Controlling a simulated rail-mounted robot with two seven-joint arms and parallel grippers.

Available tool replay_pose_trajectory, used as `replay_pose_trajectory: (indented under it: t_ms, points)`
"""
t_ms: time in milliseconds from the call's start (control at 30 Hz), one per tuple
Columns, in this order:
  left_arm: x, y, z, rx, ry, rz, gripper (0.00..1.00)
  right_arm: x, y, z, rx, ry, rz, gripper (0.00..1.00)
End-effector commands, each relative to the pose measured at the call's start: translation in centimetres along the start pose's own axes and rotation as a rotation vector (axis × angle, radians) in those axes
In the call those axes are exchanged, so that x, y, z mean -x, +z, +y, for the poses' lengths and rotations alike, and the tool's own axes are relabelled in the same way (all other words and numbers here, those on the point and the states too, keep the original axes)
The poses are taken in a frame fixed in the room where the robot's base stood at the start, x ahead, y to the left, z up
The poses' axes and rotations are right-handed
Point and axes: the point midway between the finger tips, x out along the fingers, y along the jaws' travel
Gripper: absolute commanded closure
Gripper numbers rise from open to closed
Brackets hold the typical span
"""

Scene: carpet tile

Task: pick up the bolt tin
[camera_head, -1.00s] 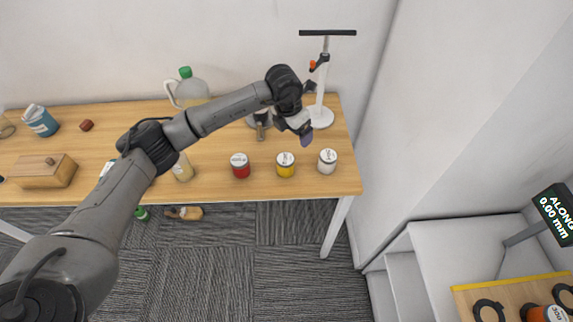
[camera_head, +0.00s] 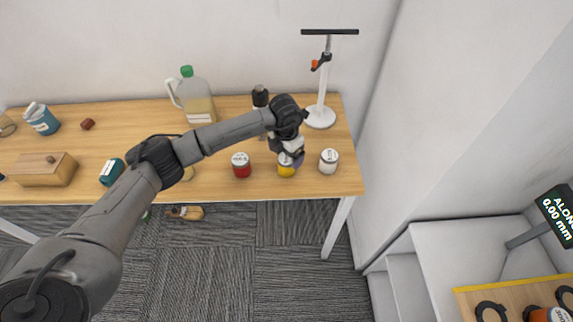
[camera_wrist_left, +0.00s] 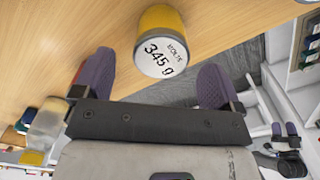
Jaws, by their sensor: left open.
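The bolt tin is a yellow tin (camera_head: 286,171) with a white lid, near the front edge of the wooden table, between a red tin and a white tin. In the left wrist view the tin (camera_wrist_left: 160,20) shows its lid, labelled BOLTS and 345 g, ahead of the fingers. My left gripper (camera_head: 292,158) is over the tin and partly covers its lid in the head view. Its two purple fingertips (camera_wrist_left: 157,78) are apart, with nothing between them; the tin is just beyond, roughly centred.
The red tin (camera_head: 241,167) is left of the bolt tin and the white tin (camera_head: 329,162) close on its right. A white stand (camera_head: 320,117), dark bottle (camera_head: 260,98) and green-capped jug (camera_head: 198,103) stand behind. A wooden box (camera_head: 42,172) is far left.

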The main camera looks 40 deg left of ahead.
Motion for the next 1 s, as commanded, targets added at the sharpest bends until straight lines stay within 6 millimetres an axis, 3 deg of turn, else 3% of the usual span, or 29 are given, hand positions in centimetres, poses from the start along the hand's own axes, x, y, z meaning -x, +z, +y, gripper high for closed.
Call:
replay_pose_trajectory:
  t_ms: [167, 500, 733, 1000]
  points:
    - [-1.1, 0.0, -0.1, 0.001, -0.002, 0.002, 0.09, -0.1, 0.0, -0.1, -0.004, -0.003, 0.000, 0.43]
    - [-5.0, 0.1, -0.2, 0.001, -0.001, 0.001, 0.09, -0.3, 0.1, -0.3, -0.008, -0.007, 0.001, 0.43]
    - [-5.2, 0.1, -0.1, 0.001, 0.000, 0.000, 0.09, -0.3, 0.1, -0.2, -0.007, -0.006, 0.001, 0.43]
    - [-5.2, 0.1, -0.1, 0.000, 0.000, 0.000, 0.34, -0.3, 0.1, 0.0, 0.000, 0.000, 0.000, 0.43]
